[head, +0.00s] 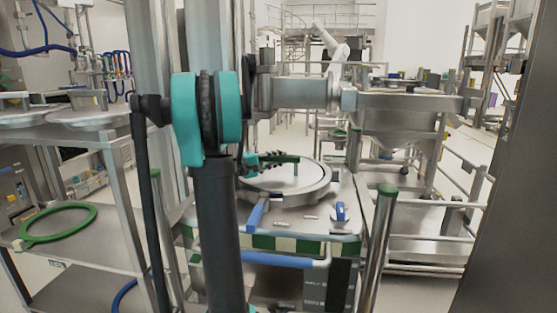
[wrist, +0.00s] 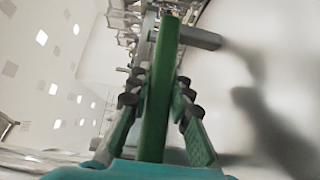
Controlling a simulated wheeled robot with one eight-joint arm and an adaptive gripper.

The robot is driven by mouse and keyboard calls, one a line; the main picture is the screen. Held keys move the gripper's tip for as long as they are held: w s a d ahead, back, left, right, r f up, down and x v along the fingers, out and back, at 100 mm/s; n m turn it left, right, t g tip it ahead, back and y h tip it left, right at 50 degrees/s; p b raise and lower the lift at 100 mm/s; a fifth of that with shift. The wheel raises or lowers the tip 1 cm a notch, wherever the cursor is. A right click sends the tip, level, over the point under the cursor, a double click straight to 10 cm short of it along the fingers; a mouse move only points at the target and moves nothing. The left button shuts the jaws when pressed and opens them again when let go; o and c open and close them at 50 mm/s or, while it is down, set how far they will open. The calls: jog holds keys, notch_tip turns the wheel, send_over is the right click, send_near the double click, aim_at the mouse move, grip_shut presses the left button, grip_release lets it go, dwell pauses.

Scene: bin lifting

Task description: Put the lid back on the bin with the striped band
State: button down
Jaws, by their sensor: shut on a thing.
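The bin with the green-and-white striped band (head: 290,243) stands in the middle of the head view, partly hidden by my arm. A round metal lid (head: 308,180) with a green bar handle (head: 283,158) is at the top of this bin. I cannot tell whether the lid rests fully on the rim or is slightly above it. My gripper (head: 262,163) is shut on the green handle. In the wrist view the handle (wrist: 161,90) runs between the two fingers (wrist: 157,105), with the pale lid surface beside it.
Blue-handled clamps (head: 341,211) sit on the bin's top. A steel table at left holds round metal lids (head: 90,117), and a green ring (head: 58,224) lies on its lower shelf. A green-capped post (head: 380,235) stands right of the bin. A steel hopper (head: 405,115) is behind.

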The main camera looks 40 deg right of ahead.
jog(key=shift+f, duration=0.45)
dwell(0.9)
jog(key=c, duration=1.3)
grip_release()
jog(key=a, duration=0.4)
jog(key=w+a, duration=0.1)
jog(key=a, duration=0.2)
jog(key=shift+w+a, duration=0.1)
jog(key=shift+a, duration=0.1)
